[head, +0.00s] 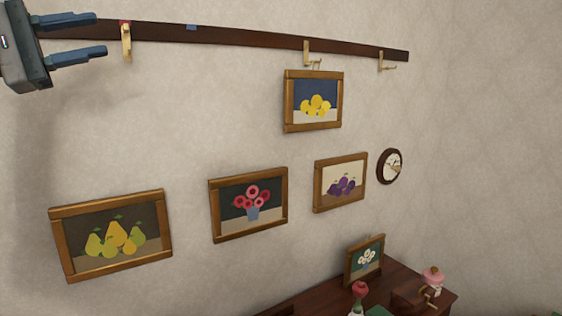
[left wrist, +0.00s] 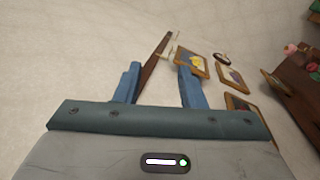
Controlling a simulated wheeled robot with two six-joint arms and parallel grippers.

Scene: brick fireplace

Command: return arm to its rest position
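My left gripper (head: 100,34) is at the upper left of the head view, in front of the wall near the left end of a dark wooden rail (head: 230,36). Its two blue fingers are apart with nothing between them. The left wrist view also shows the left gripper (left wrist: 160,78) open and empty, with the wall, rail and pictures beyond. My right gripper is in neither view.
The rail carries a brass hook (head: 126,42) close to the gripper and two more further right. Framed pictures of lemons (head: 313,101), pears (head: 112,234), flowers (head: 249,204) and plums (head: 341,183) hang below. A round clock (head: 390,166) hangs right, above a wooden cabinet (head: 310,300).

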